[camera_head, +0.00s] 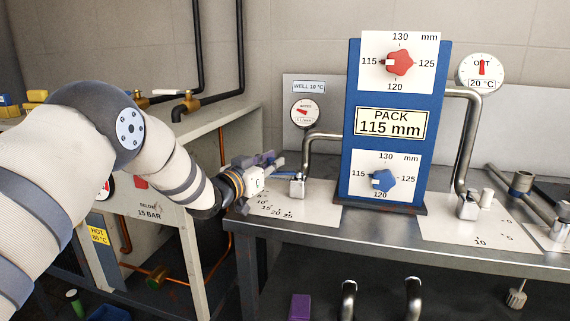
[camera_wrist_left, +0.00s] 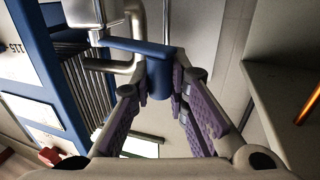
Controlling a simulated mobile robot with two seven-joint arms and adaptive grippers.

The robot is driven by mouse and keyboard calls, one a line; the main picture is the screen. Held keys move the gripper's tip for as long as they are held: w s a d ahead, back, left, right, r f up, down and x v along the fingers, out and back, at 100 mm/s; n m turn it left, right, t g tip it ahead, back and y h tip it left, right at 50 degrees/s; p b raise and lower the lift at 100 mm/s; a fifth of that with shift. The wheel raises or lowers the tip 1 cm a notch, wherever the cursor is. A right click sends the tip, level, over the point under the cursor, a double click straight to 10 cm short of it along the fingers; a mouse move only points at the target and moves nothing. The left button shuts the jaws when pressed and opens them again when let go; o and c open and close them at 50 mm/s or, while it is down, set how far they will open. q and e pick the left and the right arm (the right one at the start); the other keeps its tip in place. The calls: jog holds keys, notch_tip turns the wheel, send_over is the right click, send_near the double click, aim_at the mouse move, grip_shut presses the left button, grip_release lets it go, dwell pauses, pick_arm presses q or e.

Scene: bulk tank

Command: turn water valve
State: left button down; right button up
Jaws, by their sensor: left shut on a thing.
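The water valve's blue handle (camera_head: 284,178) sits at the foot of a bent steel pipe (camera_head: 309,150), left of the blue pack panel. My left gripper (camera_head: 266,166) is at this handle and mostly covers it in the head view. In the left wrist view, the purple-padded fingers of the left gripper (camera_wrist_left: 165,98) are shut on the blue handle (camera_wrist_left: 157,77). A blue bar runs from it toward the steel pipe (camera_wrist_left: 122,68). A white scale plate (camera_head: 318,211) with numbers up to 25 lies beneath. My right gripper is not in view.
The blue panel (camera_head: 393,140) with red and blue knobs stands just right of the pipe. A small gauge (camera_head: 306,113) is on the wall board above it. Another scale plate (camera_head: 455,225) lies on the steel bench farther right. A lower cabinet (camera_head: 155,205) stands left behind my arm.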

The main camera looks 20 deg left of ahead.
pick_arm(q)
jog(key=c, duration=1.5)
grip_release()
jog(key=shift+c, duration=0.2)
jog(key=v, duration=1.2)
jog(key=shift+s, duration=0.1)
jog(key=shift+f, duration=0.1)
